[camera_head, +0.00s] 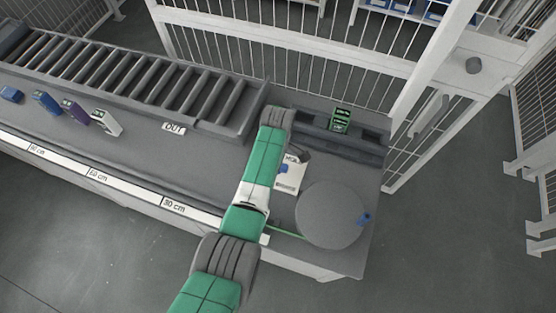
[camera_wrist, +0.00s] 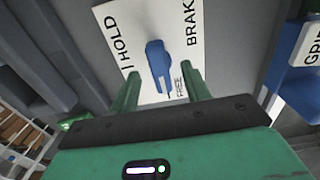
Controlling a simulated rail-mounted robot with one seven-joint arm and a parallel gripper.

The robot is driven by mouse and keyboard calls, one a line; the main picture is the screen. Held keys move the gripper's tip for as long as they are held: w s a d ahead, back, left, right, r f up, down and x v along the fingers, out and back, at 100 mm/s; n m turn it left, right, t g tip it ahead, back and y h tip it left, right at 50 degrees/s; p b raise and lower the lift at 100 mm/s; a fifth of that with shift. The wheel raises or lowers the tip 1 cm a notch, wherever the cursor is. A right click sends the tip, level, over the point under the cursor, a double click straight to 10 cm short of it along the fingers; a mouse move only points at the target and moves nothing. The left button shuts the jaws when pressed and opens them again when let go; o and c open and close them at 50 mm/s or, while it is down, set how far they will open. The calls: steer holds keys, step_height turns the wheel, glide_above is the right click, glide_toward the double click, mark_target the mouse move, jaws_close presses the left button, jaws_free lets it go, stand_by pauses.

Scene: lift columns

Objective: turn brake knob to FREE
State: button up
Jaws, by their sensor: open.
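The blue brake knob (camera_wrist: 157,62) stands on a white plate (camera_wrist: 112,15) lettered HOLD, FREE and, partly cut off, BRAK. The knob is elongated. Its lower end in the wrist view lies just left of the word FREE, and HOLD is to its left. My gripper (camera_wrist: 160,78) is open, with one green finger on each side of the knob's lower end. Gaps show between fingers and knob; I cannot tell how deep the fingers reach. In the head view the plate (camera_head: 291,178) and knob (camera_head: 283,168) show beside my arm, which hides most of the gripper.
A grey round disk (camera_head: 325,212) with a blue peg (camera_head: 364,218) is right of the plate. A roller conveyor (camera_head: 150,78) runs left, with several small boxes (camera_head: 76,113) in front. A dark block (camera_head: 340,140) with a green display stands behind. White fencing (camera_head: 300,42) closes the back.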

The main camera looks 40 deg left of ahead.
step_height(320, 180, up, 6)
steer(key=p, duration=0.5)
steer(key=shift+r, duration=0.25)
steer(key=shift+f, duration=0.1)
